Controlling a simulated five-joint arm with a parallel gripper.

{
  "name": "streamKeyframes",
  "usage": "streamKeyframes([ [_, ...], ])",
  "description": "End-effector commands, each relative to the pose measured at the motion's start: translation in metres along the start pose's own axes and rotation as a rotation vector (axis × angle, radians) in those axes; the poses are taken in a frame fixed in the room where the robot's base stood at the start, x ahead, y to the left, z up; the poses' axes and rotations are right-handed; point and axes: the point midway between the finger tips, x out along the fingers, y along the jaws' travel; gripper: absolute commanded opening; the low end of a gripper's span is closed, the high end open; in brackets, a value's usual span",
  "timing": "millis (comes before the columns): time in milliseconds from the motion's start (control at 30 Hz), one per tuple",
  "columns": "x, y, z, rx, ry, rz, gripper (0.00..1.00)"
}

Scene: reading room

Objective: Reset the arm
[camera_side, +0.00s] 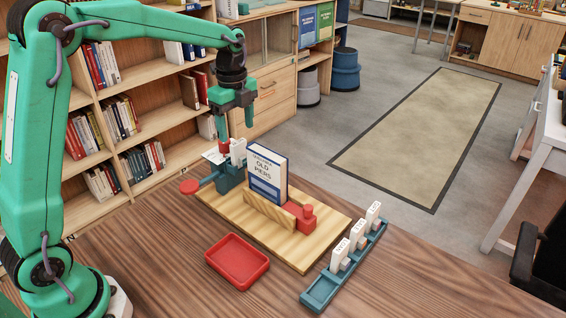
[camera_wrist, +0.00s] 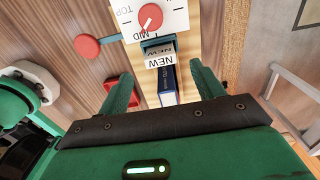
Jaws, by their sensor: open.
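My green gripper (camera_side: 236,130) is open above the blue stamping device (camera_side: 229,178) at the left end of a wooden board (camera_side: 318,250). The wrist view shows its two fingers (camera_wrist: 163,90) spread with nothing held between them. Below and beyond them is a white label reading NEW (camera_wrist: 160,62), seated in the device. A white dial plate with a red knob (camera_wrist: 150,17) carries the words TOP and MID. A book titled OLD PIERS (camera_side: 267,172) stands upright on the board behind a wooden rail (camera_side: 268,214). Whether a finger touches the device is unclear.
A red clamp (camera_side: 304,217) sits beside the book. A red tray (camera_side: 237,261) lies in front of the board. A blue rack (camera_side: 322,287) holds several white labelled blocks (camera_side: 357,233) at right. A red round pad (camera_side: 189,187) projects left from the device. Bookshelves stand behind.

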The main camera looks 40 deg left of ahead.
Motion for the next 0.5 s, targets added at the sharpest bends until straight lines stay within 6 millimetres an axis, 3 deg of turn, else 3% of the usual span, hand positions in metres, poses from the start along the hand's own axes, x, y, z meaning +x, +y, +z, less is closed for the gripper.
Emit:
streamKeyframes([
  [267, 0.0, 0.001, 0.0, -0.004, 0.0, -0.001, 0.67],
  [500, -0.013, 0.013, -0.004, -0.087, -0.001, -0.029, 0.67],
])
